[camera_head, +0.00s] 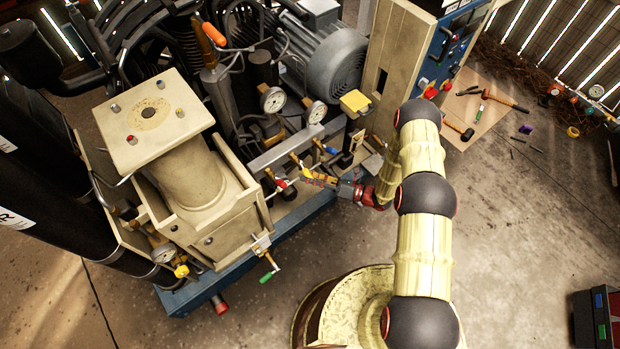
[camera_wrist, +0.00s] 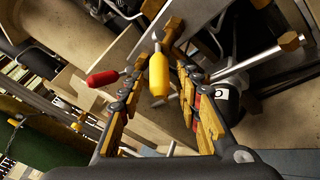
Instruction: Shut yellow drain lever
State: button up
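The yellow lever (camera_wrist: 158,73) is in the middle of the wrist view, hanging from a brass valve fitting (camera_wrist: 170,30). It also shows small in the head view (camera_head: 307,175), close to the tip of my gripper (camera_head: 322,180). In the wrist view my gripper (camera_wrist: 163,78) is open, one finger on each side of the yellow lever. The lever's handle appears between the fingertips; I cannot tell whether either finger touches it.
A red lever (camera_wrist: 103,77) is just left of my left finger in the wrist view. A blue lever (camera_head: 331,150) and pressure gauges (camera_head: 273,99) stand behind my gripper. A green-handled lever (camera_head: 268,277) is at the compressor's front. Open floor (camera_head: 540,220) lies to the right.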

grip_shut()
dwell(0.7)
